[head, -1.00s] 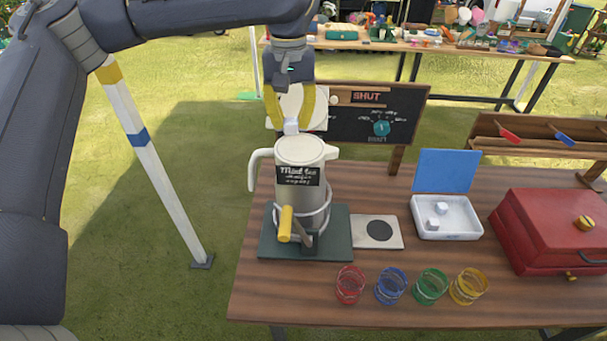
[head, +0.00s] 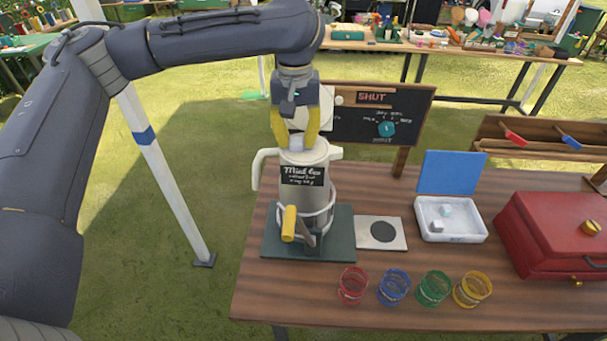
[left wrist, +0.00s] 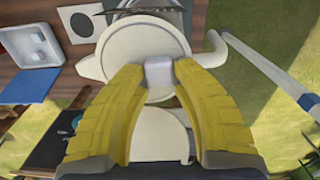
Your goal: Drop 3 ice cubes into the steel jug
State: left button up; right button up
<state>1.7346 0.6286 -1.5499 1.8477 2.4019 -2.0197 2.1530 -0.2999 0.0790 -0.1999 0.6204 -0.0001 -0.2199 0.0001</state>
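The steel jug (head: 305,205), with a black Mint tea label, stands upright in a holder on the table; its pale round top also shows in the left wrist view (left wrist: 133,45). My left gripper (head: 295,144) points down over the jug's top. Its yellow fingers are closed on a white ice cube (left wrist: 159,74), seen between the tips in the left wrist view. I cannot tell whether the cube touches the jug. Two more ice cubes (head: 437,226) lie in the white ice box (head: 455,237), whose blue lid (head: 450,172) stands open. My right gripper is out of view.
A yellow-handled lever (head: 289,222) is at the jug's holder. Red (head: 352,286), blue (head: 393,287), green (head: 433,288) and yellow (head: 472,289) glasses line the front. A red box (head: 555,240) stands right. A SHUT board (head: 362,120) is behind.

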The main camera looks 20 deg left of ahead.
pick_arm(q)
jog(key=o, duration=0.5)
jog(key=shift+c, duration=0.2)
notch_tip(320, 180, up, 12)
dwell(0.4)
dwell(0.5)
